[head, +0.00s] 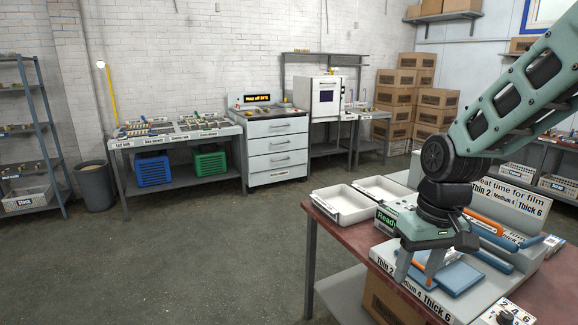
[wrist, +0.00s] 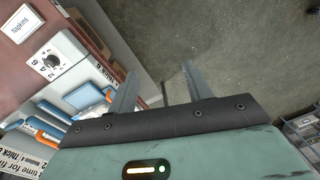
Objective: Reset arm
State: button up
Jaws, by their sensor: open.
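My gripper (head: 416,272) hangs from my arm at the right of the head view, pointing down over the front of the grey press (head: 400,262) on the red-topped bench. Its two fingers are spread apart with nothing between them. I cannot tell whether the fingers touch the press.
Two white trays (head: 345,203) stand at the bench's far left. A dial box (wrist: 55,62) sits at the near end. A drawer cabinet (head: 277,150), work table (head: 180,136) and stacked cartons (head: 420,112) line the back wall. The floor (head: 215,245) left of the bench is clear.

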jog(key=s+a+n, duration=0.3)
jog(key=s+a, duration=0.3)
jog(key=s, duration=0.3)
jog(key=s+a+n, duration=0.3)
jog(key=s+a, duration=0.3)
jog(key=s, duration=0.4)
jog(key=shift+r, duration=0.3)
jog(key=shift+w, duration=0.1)
